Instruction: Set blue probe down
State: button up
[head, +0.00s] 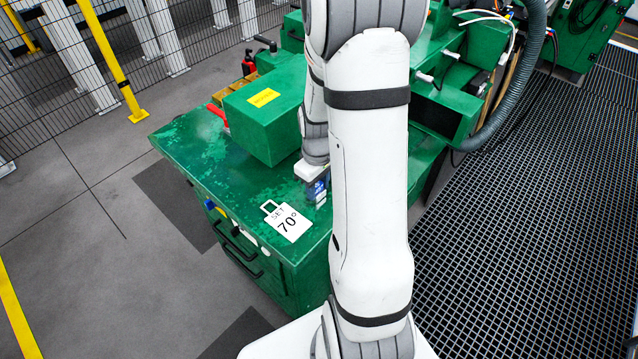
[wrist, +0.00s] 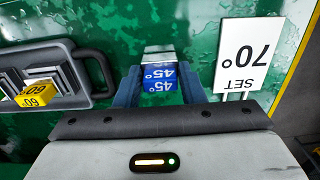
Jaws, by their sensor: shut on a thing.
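The blue probe (wrist: 160,84), marked 45°, is between the two fingers of my gripper (wrist: 160,75) in the wrist view. My gripper is shut on it. A pale grey block end shows just beyond the blue face. In the head view my gripper (head: 311,175) points down over the green bench top (head: 190,140), with the blue probe (head: 319,192) at its tip, close to the bench surface. I cannot tell whether the probe touches the bench. My arm hides part of the bench.
A white SET 70° tag (head: 287,221) lies beside the probe near the bench's front edge. A dark handled tray (wrist: 50,72) holds a yellow 60° probe (wrist: 38,95) and grey pieces. A green box (head: 264,115) stands behind on the bench.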

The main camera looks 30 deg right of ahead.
jog(key=shift+f, duration=0.2)
jog(key=o, duration=1.1)
jog(key=shift+r, duration=0.1)
